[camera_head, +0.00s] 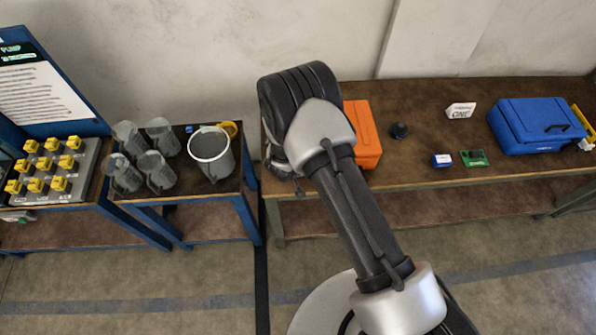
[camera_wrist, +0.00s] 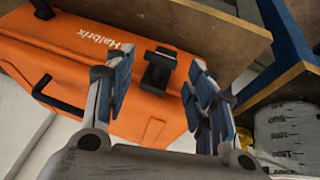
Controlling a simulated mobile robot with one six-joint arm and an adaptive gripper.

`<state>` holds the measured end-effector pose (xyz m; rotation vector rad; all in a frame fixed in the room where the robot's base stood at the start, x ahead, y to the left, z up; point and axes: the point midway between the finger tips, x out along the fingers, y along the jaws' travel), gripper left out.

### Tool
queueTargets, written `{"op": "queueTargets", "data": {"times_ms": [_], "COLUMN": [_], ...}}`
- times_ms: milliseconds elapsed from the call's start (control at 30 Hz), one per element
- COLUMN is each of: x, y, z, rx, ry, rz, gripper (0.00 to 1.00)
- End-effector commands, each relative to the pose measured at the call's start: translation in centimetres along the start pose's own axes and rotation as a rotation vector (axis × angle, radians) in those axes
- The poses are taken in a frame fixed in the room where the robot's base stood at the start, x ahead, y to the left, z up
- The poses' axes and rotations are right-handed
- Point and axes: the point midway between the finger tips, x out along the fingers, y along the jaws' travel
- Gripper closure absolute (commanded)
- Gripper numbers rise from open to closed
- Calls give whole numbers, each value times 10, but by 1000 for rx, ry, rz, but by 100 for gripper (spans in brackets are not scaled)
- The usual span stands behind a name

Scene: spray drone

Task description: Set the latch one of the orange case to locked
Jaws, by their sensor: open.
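The orange case (camera_head: 364,135) stands on the brown table in the head view, partly hidden behind my arm. In the wrist view the orange case (camera_wrist: 100,62) fills the upper left, with "Halbrix" lettering on it. A black latch (camera_wrist: 157,69) sits on its edge, close ahead of and between my fingers. A black handle (camera_wrist: 55,97) is at the left, and another black part shows at the top left. My gripper (camera_wrist: 160,92) is open and empty, its blue-padded fingers on either side of the latch. I cannot tell if the fingers touch the case.
A blue case (camera_head: 537,125), a small sign (camera_head: 461,110), a black round object (camera_head: 399,130) and small blue and green items lie right on the table. Clear jugs (camera_head: 160,137) and a bucket (camera_head: 211,153) stand left on a separate table. A wooden edge (camera_wrist: 195,35) runs beside the case.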

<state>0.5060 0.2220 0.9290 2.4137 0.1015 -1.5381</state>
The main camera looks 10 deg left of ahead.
Motion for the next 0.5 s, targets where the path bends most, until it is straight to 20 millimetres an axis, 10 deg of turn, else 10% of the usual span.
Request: {"op": "queueTargets", "data": {"times_ms": [500], "x": [-97], "y": [0], "z": [0], "rx": [-1], "ry": [1], "rz": [-1], "gripper": [49]}}
